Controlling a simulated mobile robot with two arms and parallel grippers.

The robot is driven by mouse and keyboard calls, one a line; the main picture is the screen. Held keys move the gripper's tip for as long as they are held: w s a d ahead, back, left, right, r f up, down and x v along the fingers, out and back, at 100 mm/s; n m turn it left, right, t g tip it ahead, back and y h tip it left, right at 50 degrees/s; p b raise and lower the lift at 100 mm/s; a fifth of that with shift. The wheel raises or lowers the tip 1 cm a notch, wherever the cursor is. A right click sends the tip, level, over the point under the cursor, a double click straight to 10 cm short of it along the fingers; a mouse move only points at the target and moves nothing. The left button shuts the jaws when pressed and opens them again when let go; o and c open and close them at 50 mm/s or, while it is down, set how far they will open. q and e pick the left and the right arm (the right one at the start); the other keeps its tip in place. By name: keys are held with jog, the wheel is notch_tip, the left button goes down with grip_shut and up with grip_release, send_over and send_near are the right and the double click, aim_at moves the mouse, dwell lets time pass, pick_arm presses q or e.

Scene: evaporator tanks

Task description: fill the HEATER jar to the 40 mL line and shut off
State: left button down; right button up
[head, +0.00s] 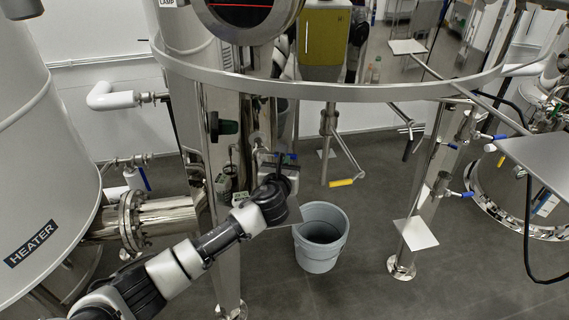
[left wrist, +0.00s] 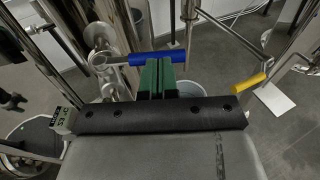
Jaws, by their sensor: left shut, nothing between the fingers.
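The HEATER tank (head: 40,190) is the large pale vessel at the left of the head view, with a black HEATER label. A valve with a blue handle (left wrist: 155,58) lies just beyond my left fingertips in the left wrist view; it also shows in the head view (head: 291,155). My left gripper (left wrist: 155,78) has green fingers pressed together with nothing between them, close to the blue handle. I cannot tell whether they touch it. In the head view my left gripper (head: 281,163) is partly hidden by its wrist. I cannot make out a jar or its 40 mL line. My right gripper is not in view.
A grey bucket (head: 320,240) stands on the floor below the valve. A yellow-handled lever (head: 341,183) hangs to the right. A small lettered tag (left wrist: 62,122) is left of my gripper. Steel legs and a flanged pipe (head: 165,213) crowd the left; floor is open at front right.

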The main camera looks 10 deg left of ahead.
pick_arm(q)
jog(key=n+y, duration=0.1)
jog(key=w+n+y, duration=0.1)
jog(key=y, duration=0.1)
jog(key=w+d+n+y, duration=0.1)
jog(key=y, duration=0.1)
jog(key=shift+w+n+g, duration=0.25)
jog(key=shift+n+g, duration=0.05)
jog(key=shift+g, duration=0.1)
jog(key=shift+w+a+p, duration=0.1)
jog(key=shift+w+p, duration=0.15)
jog(key=shift+p, duration=0.05)
